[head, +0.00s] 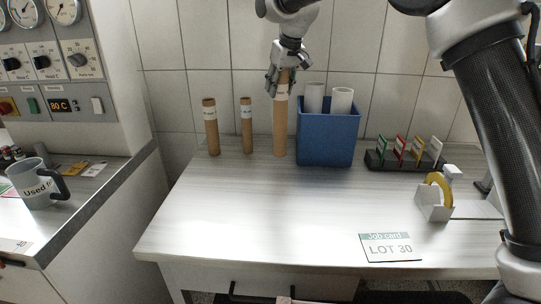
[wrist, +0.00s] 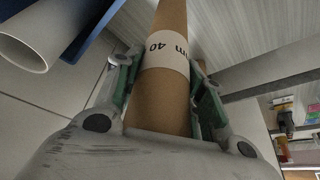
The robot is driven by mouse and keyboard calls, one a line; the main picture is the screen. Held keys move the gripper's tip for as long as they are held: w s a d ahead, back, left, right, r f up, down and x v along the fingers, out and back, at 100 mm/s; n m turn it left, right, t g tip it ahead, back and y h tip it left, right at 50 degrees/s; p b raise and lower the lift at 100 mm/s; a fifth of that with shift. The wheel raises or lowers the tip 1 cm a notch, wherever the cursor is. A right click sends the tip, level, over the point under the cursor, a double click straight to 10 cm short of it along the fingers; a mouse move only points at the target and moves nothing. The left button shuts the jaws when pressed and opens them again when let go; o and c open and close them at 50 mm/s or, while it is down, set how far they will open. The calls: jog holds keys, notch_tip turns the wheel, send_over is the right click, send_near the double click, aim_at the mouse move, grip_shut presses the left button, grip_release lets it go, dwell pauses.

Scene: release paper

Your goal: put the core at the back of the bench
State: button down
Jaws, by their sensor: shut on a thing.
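My gripper (head: 279,79) is at the back of the bench (head: 250,205), shut on the upper end of a tall brown cardboard core (head: 280,130). The core is upright, and its lower end appears to be at the bench top; I cannot tell whether it bears its weight there. In the wrist view the core (wrist: 165,98) runs between both fingers, and its white label reads "40" and "m". Two shorter labelled cores, the left one (head: 211,127) and the middle one (head: 247,125), stand upright to its left along the back.
A blue bin (head: 328,145) with two white rolls stands just right of the held core. Farther right are a rack of coloured tags (head: 404,158) and a yellow tape dispenser (head: 436,200). A LOT 30 job card (head: 390,247) lies in front. The bench's middle and left are clear.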

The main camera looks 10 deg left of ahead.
aim_at(280, 114)
notch_tip(280, 114, up, 5)
jog(key=w+a, duration=0.1)
jog(key=w, duration=0.2)
notch_tip(280, 114, down, 10)
jog(key=shift+s, duration=0.3)
jog(key=shift+f, duration=0.1)
jog(key=c, duration=0.9)
grip_release()
